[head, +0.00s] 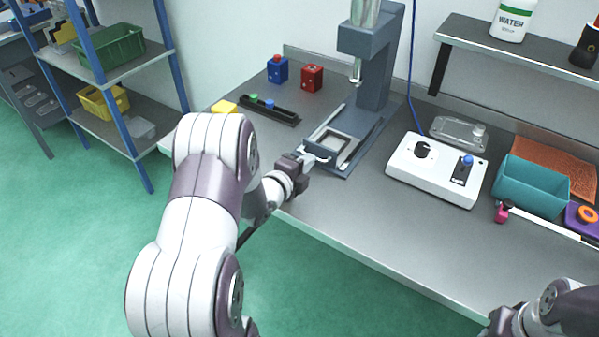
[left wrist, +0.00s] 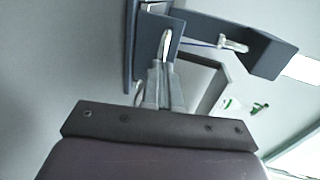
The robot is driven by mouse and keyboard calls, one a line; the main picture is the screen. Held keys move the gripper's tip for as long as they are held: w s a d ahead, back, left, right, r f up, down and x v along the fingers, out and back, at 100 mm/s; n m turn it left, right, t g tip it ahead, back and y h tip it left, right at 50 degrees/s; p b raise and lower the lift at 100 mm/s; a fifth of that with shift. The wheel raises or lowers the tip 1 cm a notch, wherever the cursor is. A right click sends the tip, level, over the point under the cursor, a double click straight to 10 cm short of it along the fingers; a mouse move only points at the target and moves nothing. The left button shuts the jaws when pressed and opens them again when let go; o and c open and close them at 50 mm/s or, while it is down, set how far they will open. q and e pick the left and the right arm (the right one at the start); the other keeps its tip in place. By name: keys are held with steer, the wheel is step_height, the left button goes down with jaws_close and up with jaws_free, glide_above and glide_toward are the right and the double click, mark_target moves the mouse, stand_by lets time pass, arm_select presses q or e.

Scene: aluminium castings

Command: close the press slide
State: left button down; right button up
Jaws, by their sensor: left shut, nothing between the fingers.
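The press (head: 376,62) is a blue-grey column with a head and ram above a flat base, at the back middle of the bench. Its slide (head: 347,162) is a dark square frame on the base, extending out in front of the ram. In the left wrist view, the shut fingertips (left wrist: 164,88) are close to the handle (left wrist: 166,45). My right gripper (head: 497,322) is partly cut off at the bottom right; its fingers are not visible.
A white control box (head: 435,170) stands right of the press, with a teal bin (head: 531,186) beyond it. A black rack (head: 270,110) and red (head: 312,78) and blue (head: 277,70) blocks stand left of the press. The bench front is clear.

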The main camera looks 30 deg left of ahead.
arm_select(q)
steer(key=b, duration=0.5)
glide_toward(329, 138)
steer(key=w, duration=0.1)
steer(key=w+d+r, duration=0.1)
steer(key=w, duration=0.1)
steer(key=w+d, duration=0.1)
steer(key=w, duration=0.1)
steer(key=shift+d+r, duration=0.2)
steer(key=shift+w+r, duration=0.2)
steer(key=shift+r, duration=0.3)
arm_select(e)
step_height(329, 138, down, 6)
steer(key=shift+s+r, duration=0.15)
steer(key=shift+r, duration=0.1)
